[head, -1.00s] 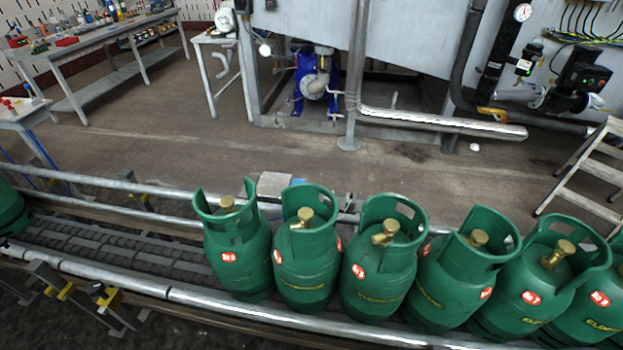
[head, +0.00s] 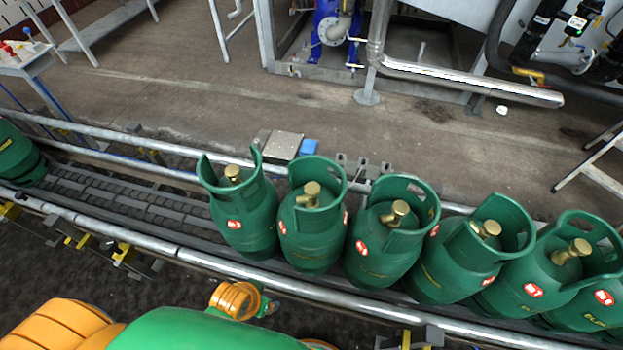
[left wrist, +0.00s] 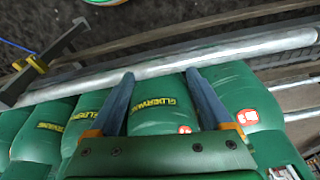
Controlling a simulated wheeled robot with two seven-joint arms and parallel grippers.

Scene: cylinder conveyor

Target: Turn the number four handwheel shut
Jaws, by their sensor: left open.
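A row of green gas cylinders stands upright on the conveyor (head: 130,203). Each has an open collar around a brass valve; from left, valves show in the head view (head: 233,173), then a second (head: 308,193), third (head: 396,213), and several more. Red number labels are too small to read surely, so I cannot tell which is number four. My left gripper (left wrist: 160,74) shows in the left wrist view, fingers spread and empty, over a green cylinder (left wrist: 155,112) with yellow lettering. Whether they touch it is unclear. My right gripper is out of view.
Metal rails (head: 190,253) run along the conveyor. Another green cylinder (head: 16,157) is at the far left, with bare belt between. A grey block (head: 284,146) and blue block (head: 308,147) sit behind the row. Open floor, a blue pump (head: 330,27) and pipes lie beyond.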

